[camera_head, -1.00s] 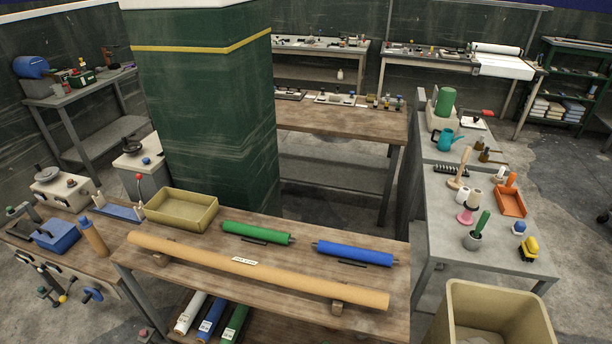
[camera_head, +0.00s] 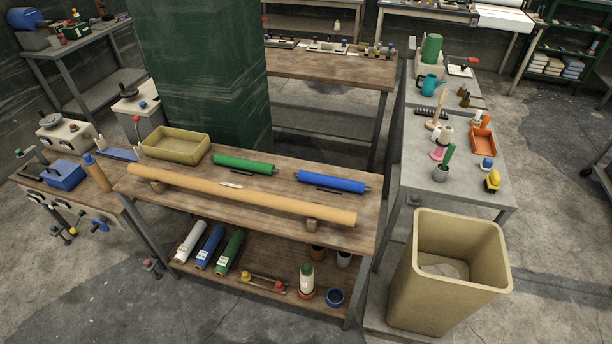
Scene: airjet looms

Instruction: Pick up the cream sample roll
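A white or cream roll (camera_head: 190,242) with a label at its near end lies on the lower shelf of the wooden bench, at the left. A blue roll (camera_head: 210,247) and a green roll (camera_head: 229,251) lie beside it, side by side. The cream roll is at the left end of this row, below the bench top. Neither of my grippers shows in the head view.
A long tan roll (camera_head: 240,193) rests on blocks on the bench top, with green (camera_head: 245,165) and blue (camera_head: 331,181) rollers and a tan tray (camera_head: 175,144) behind. A large bin (camera_head: 398,285) stands right of the bench. Floor in front looks clear.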

